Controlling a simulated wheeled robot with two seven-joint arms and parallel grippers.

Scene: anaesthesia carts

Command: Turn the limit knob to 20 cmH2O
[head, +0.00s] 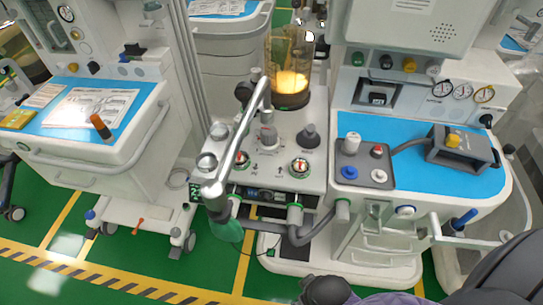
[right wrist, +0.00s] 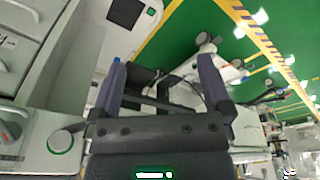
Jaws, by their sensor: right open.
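The central machine panel (head: 262,185) carries several knobs in the head view. Two round dials with red, white and green markings, a left dial (head: 242,160) and a right dial (head: 300,168), sit near its front edge. A grey knob (head: 308,136) stands behind the right dial. The markings are too small to read, so I cannot tell which is the limit knob or its setting. My right gripper (right wrist: 160,72) is open in the right wrist view, its two dark fingers apart with no object gripped. Dark parts of my right arm show at the bottom of the head view. My left gripper is out of view.
A clear bellows cylinder (head: 290,65) stands behind. A blue-topped cart (head: 440,180) is on the right, another blue work surface (head: 60,125) on the left. Green floor is open at front left.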

